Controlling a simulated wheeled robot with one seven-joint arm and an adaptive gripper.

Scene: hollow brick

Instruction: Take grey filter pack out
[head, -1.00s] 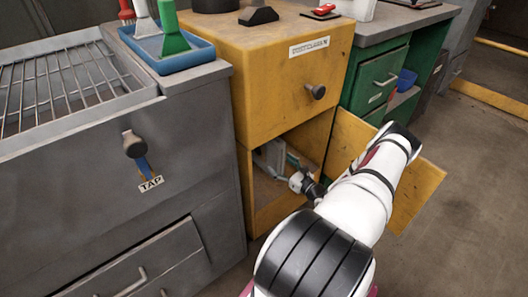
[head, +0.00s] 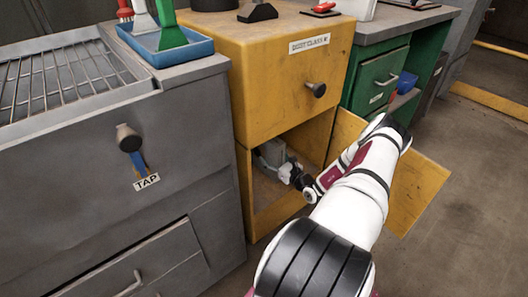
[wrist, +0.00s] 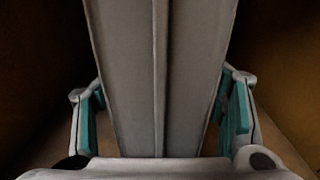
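The grey filter pack (head: 270,154) is inside the open lower compartment of the yellow cabinet. In the wrist view the grey filter pack (wrist: 160,80) fills the middle, a tall grey body with a ridge down its centre. My gripper (head: 284,165) reaches into the compartment at the pack. In the wrist view my gripper (wrist: 163,95) has one teal-padded finger on each side of the pack. Narrow gaps show between the pads and the pack's sides low down, so it looks open around the pack. The fingertips' contact is unclear.
The yellow cabinet (head: 270,95) has its lower door (head: 418,188) swung open to the right, beside my arm. A grey unit (head: 90,180) stands close on the left. A green drawer unit (head: 380,80) stands behind. Open floor (head: 480,170) lies to the right.

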